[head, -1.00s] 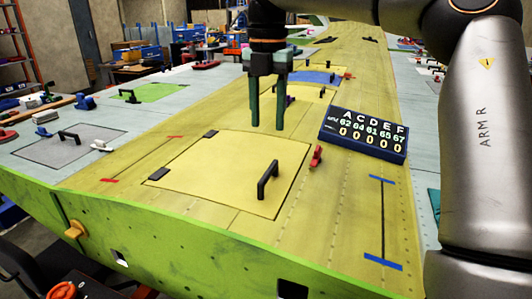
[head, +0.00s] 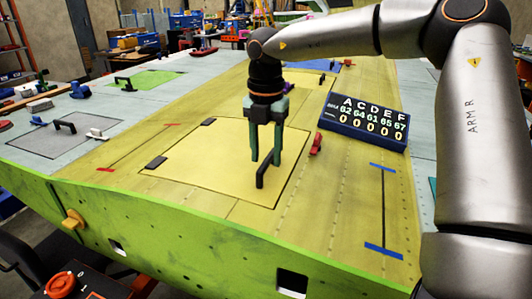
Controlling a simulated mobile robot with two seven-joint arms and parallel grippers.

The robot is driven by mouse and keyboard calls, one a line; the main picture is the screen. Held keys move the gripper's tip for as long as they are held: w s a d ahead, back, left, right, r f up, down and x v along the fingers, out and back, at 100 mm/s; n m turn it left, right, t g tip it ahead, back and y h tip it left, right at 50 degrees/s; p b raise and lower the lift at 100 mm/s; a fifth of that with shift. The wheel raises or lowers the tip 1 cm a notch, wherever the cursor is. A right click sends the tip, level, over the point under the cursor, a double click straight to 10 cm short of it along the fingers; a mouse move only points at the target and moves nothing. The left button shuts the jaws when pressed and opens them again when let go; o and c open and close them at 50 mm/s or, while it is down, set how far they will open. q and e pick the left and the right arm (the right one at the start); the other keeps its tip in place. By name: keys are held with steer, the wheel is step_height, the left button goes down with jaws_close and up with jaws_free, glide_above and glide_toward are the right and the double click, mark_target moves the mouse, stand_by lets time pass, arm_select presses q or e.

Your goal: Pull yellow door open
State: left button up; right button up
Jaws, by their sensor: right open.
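The yellow door (head: 205,158) lies flat and shut in the yellow wing panel. It has two black hinges on its left side and a black handle (head: 262,176) near its right edge. My right gripper (head: 265,162) points down over the door with its two green fingers apart and nothing between them. Its fingertips are at or just above the handle in the picture; I cannot tell whether they touch it. A red latch (head: 316,144) sits beside the door's right edge. My left gripper is not in view.
A dark blue number board (head: 364,125) stands on the wing to the right of the door. A grey door (head: 55,140) and a green door (head: 151,79) with black handles lie to the left. The wing's green front edge (head: 180,237) runs along the near side.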

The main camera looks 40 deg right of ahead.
steer(key=shift+f, duration=0.3)
jaws_close()
stand_by(1.3)
